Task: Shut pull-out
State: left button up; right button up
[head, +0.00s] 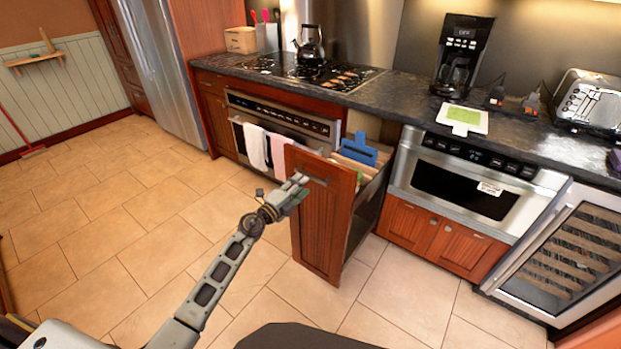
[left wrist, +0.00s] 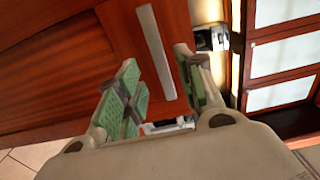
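The pull-out (head: 322,222) is a tall narrow cabinet unit with a reddish wood front, standing open between the oven and the microwave drawer. Its metal handle (head: 316,180) is near the top of the front; in the left wrist view the handle (left wrist: 155,50) is a pale bar. My left gripper (head: 299,186) is at the upper front of the pull-out, close to the handle. In the left wrist view its green-padded fingers (left wrist: 157,62) are spread apart, with the bar showing between them. Contact with the handle cannot be told. My right gripper is out of view.
Boards and a blue item (head: 360,150) stand inside the pull-out. The oven (head: 282,122) with hanging towels is left of it, the microwave drawer (head: 465,185) right of it. A wine cooler (head: 565,255) is at far right. The tiled floor (head: 120,215) at left is clear.

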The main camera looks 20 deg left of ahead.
aim_at(311, 175)
pick_arm(q)
jog(key=shift+b+x, duration=0.65)
jog(key=shift+x, duration=2.5)
jog(key=c, duration=0.4)
grip_shut()
jog(key=shift+f, duration=0.1)
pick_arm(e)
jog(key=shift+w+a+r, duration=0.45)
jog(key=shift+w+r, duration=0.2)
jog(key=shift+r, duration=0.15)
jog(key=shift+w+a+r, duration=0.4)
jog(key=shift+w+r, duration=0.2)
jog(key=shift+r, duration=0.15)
